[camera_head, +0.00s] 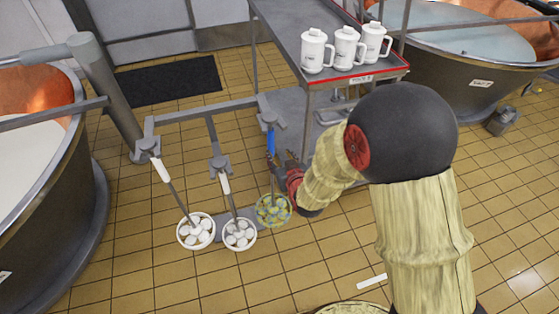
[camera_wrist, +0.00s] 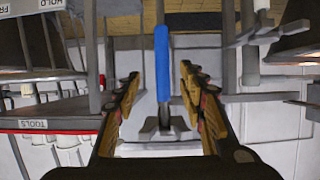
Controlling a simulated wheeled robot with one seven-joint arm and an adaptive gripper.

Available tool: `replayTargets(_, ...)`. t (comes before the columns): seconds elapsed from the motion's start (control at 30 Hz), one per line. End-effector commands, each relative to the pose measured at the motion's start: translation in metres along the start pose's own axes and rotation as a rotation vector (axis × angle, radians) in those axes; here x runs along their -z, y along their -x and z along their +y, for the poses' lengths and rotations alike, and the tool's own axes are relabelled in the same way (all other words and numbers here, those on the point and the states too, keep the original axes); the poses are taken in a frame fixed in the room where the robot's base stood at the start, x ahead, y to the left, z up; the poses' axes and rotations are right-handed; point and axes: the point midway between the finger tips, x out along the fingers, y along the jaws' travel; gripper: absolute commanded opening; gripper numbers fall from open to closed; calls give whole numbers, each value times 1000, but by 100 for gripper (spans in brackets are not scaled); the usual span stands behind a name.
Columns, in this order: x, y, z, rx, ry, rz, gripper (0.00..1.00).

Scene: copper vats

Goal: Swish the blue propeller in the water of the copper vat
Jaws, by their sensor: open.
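The blue propeller has a blue handle (camera_head: 270,141) and a yellowish round head (camera_head: 274,210) at the bottom. It stands upright in a grey rack (camera_head: 182,115). My gripper (camera_head: 280,162) is beside the shaft, near the lower handle. In the wrist view the open fingers (camera_wrist: 159,75) flank the blue handle (camera_wrist: 162,60), with gaps on both sides. One copper vat (camera_head: 445,66) at the upper right holds pale bluish liquid. Another copper vat (camera_head: 65,190) at the left holds whitish liquid. Each is only partly in view.
Two white-handled tools (camera_head: 160,170) (camera_head: 224,183) stand in the rack left of the blue one. A grey trolley (camera_head: 295,35) with several white jugs (camera_head: 347,47) stands behind my arm. A black mat (camera_head: 170,82) lies on the tiled floor. Open floor lies in front of the rack.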

Motion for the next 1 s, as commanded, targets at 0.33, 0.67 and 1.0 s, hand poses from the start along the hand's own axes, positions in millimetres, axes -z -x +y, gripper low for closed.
replayTargets(0.33, -4, -22, -2, 3, 2, 16, 41)
replayTargets(0.67, -4, -58, -2, 3, 2, 15, 41)
replayTargets(1.0, -4, -94, -2, 3, 2, 15, 41)
